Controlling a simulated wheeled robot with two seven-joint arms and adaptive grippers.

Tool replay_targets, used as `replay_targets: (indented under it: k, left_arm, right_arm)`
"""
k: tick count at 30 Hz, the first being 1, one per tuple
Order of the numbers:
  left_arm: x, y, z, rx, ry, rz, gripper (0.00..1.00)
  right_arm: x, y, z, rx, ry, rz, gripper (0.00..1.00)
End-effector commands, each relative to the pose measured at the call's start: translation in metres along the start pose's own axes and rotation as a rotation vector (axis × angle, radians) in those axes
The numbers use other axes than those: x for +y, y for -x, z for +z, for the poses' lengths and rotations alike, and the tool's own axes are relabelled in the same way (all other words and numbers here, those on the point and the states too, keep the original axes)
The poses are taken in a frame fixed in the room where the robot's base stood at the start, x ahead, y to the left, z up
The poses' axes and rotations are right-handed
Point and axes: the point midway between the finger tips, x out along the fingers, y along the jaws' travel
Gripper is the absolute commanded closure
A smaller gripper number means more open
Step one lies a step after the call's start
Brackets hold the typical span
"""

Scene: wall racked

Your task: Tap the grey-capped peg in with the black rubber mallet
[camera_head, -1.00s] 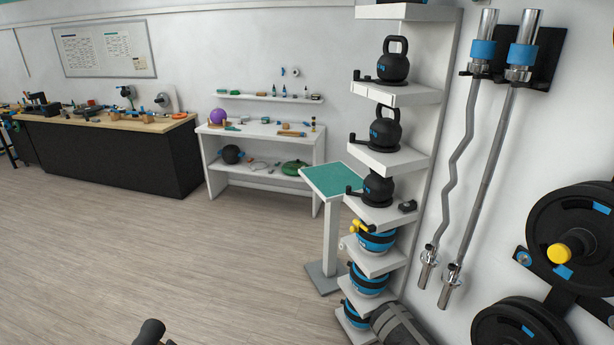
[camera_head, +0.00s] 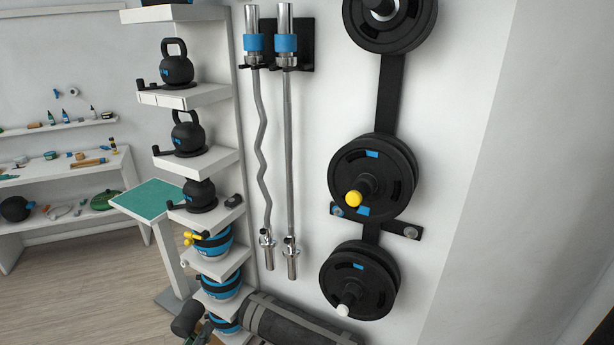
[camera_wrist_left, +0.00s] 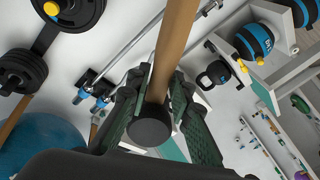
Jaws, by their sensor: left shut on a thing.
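The mallet's wooden handle (camera_wrist_left: 176,45) runs between the fingers of my left gripper (camera_wrist_left: 152,95) in the left wrist view, and the gripper is shut on it. A round black end (camera_wrist_left: 150,126) shows at the handle's near end. In the head view a dark cylinder (camera_head: 187,318) at the bottom edge looks like part of the mallet or my left gripper; I cannot tell which. On the wall rack, a pale-capped peg (camera_head: 343,310) sticks out of the lowest plate.
Two metal bars (camera_head: 290,150) hang left of the rack. A white shelf tower (camera_head: 215,160) with kettlebells and a rolled mat (camera_head: 300,325) stand nearby. The wall right of the rack is clear.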

Motion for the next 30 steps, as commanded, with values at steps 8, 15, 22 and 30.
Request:
replay_targets:
  k: [8,15,22,30]
  left_arm:
    - [0.057,-0.065,-0.075,-0.022,0.018,0.075,1.0]
    - [0.132,-0.126,-0.163,-0.065,0.029,0.133,1.0]
    - [0.215,-0.162,-0.254,-0.099,0.024,0.17,1.0]
    - [0.321,-0.176,-0.361,-0.126,0.012,0.196,1.0]
  right_arm:
    - [0.001,0.039,-0.016,0.017,0.003,0.0,0.52]
    - [0.007,0.076,-0.026,0.028,0.006,0.006,0.52]
    - [0.012,0.11,-0.025,0.025,0.005,0.011,0.52]
    - [0.014,0.147,-0.025,0.021,0.003,0.011,0.52]
